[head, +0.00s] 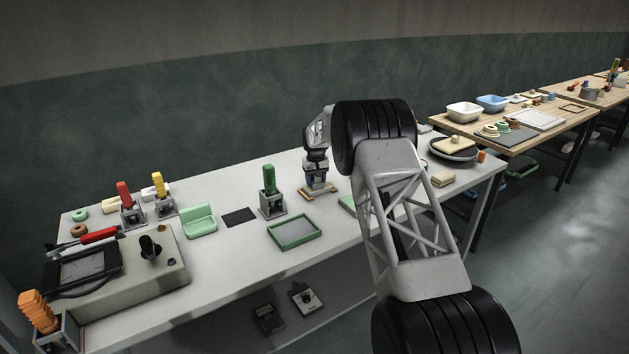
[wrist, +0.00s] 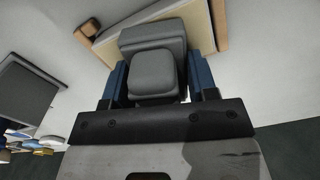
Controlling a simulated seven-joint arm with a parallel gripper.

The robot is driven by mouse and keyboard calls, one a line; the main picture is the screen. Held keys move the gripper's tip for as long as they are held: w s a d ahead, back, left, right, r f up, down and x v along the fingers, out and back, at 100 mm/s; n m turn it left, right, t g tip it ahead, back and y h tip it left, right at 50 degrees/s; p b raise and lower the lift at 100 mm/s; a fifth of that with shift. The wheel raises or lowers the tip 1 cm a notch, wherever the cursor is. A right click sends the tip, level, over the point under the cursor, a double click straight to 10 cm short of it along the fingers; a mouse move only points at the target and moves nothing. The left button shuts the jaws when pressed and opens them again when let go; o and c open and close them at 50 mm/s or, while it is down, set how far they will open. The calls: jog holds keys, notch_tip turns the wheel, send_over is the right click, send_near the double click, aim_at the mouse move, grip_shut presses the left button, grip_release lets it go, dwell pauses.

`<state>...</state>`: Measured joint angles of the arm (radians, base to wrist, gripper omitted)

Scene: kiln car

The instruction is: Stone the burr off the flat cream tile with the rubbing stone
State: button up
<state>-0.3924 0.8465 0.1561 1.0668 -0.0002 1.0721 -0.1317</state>
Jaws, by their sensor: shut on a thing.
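My gripper (head: 316,181) points down near the middle of the white table and is shut on a grey block, the rubbing stone (wrist: 155,75), held between its blue fingers. The flat cream tile (wrist: 198,16) lies below the stone, between brown wooden pieces (wrist: 88,30). In the head view the tile (head: 318,190) is mostly hidden by my gripper. The stone covers much of the tile in the wrist view. I cannot tell whether stone and tile touch. No burr can be made out.
A green-rimmed tray (head: 275,238) and a stand with a green-handled tool (head: 269,180) are left of the gripper. A dark round dish (head: 472,155) with a cream piece and a cream block (head: 443,180) are at the right end.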

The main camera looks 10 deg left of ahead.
aim_at(334, 189)
jog(key=shift+f, duration=0.1)
dwell(0.7)
jog(key=shift+w+d, duration=2.1)
jog(key=shift+s+d, duration=1.8)
jog(key=shift+s, duration=0.05)
jog(key=shift+f, duration=0.1)
jog(key=shift+s+a, duration=2.1)
jog(key=shift+a, duration=0.1)
jog(key=shift+s+a, duration=2)
jog(key=shift+s, duration=0.1)
